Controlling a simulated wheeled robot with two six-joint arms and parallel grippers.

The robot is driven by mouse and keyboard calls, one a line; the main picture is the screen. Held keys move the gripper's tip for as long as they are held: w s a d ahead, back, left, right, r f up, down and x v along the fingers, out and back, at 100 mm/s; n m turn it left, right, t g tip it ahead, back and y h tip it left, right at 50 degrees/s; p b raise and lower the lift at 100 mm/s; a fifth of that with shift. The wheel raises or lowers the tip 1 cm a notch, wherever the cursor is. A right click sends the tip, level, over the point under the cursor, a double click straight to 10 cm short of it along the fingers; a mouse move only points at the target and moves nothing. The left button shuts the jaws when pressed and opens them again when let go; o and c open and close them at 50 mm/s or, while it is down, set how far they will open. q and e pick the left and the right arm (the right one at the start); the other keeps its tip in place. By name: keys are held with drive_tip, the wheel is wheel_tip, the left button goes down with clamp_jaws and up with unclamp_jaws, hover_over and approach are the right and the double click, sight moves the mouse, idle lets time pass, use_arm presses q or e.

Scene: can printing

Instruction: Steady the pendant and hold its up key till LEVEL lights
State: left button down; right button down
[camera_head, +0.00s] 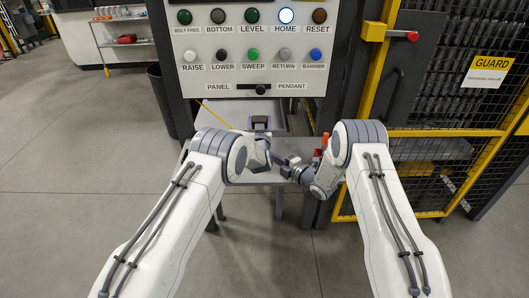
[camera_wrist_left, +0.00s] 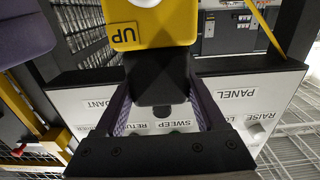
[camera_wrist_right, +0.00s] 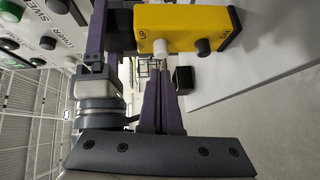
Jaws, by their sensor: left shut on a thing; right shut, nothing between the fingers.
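The yellow pendant shows in the left wrist view (camera_wrist_left: 180,22) and the right wrist view (camera_wrist_right: 212,22), with an UP label by a white key (camera_wrist_right: 157,46). In the head view I cannot make it out. My left gripper (camera_head: 262,126) is shut on the pendant's black end (camera_wrist_left: 160,82), between both fingers. My right gripper (camera_wrist_right: 157,72) is shut and empty, its fingertips close to the white key; I cannot tell whether they touch it. The LEVEL lamp (camera_head: 252,16) is dark green and unlit. The HOME lamp (camera_head: 286,16) glows white.
The control panel (camera_head: 205,77) stands ahead with buttons and a PANEL/PENDANT selector (camera_head: 260,89). A grey table (camera_head: 297,146) lies below it. A yellow-framed guard fence (camera_head: 450,131) stands at right, with a red-knobbed latch (camera_head: 411,35). Open floor lies at left.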

drive_tip(key=x, duration=0.4)
